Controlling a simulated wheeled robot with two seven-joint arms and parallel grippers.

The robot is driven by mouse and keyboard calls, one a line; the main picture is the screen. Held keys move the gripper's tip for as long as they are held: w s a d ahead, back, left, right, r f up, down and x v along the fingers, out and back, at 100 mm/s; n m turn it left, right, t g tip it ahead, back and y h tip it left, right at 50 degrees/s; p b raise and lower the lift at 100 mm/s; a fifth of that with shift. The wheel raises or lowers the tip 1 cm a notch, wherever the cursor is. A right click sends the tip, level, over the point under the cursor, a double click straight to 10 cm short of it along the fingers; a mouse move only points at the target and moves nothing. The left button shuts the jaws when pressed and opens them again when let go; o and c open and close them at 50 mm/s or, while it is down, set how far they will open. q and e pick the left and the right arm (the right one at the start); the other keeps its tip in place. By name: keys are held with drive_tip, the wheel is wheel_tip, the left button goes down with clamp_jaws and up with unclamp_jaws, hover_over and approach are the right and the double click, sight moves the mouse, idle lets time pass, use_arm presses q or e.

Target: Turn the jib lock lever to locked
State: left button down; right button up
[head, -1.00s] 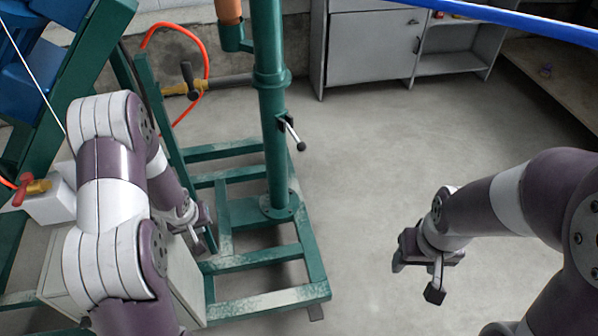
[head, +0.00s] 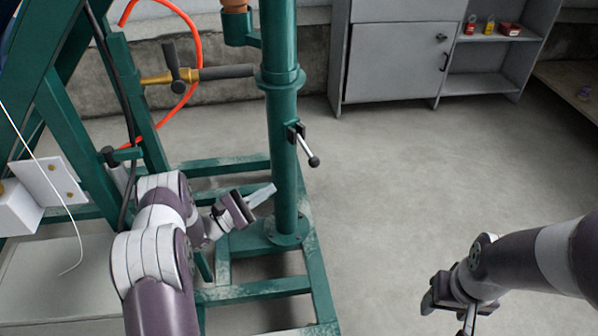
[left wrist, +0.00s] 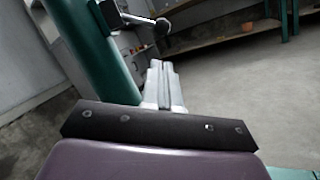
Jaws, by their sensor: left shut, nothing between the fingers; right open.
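The jib lock lever (head: 307,148) is a short metal rod with a black ball knob on a black block at the right side of the green post (head: 283,110). It slants down to the right. In the left wrist view the lever (left wrist: 155,23) is at the top, beyond the fingers, beside the post (left wrist: 100,55). My left gripper (head: 272,188) is shut and empty, just left of the post and lower than the lever, apart from it. Its closed fingers (left wrist: 158,70) point towards the lever side in the wrist view. My right gripper (head: 445,308) is open and empty at the lower right, far from the lever.
A green base frame (head: 255,291) spreads on the floor around the post. A brass valve with a dark handle (head: 180,75) and an orange hose (head: 200,40) are at the upper left. A grey cabinet (head: 395,60) stands behind. The floor right of the post is clear.

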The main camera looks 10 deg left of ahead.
sight(308, 151)
use_arm(q)
drive_tip(key=b+x, duration=0.2)
drive_tip(key=x, duration=0.8)
drive_tip(key=shift+b, duration=0.4)
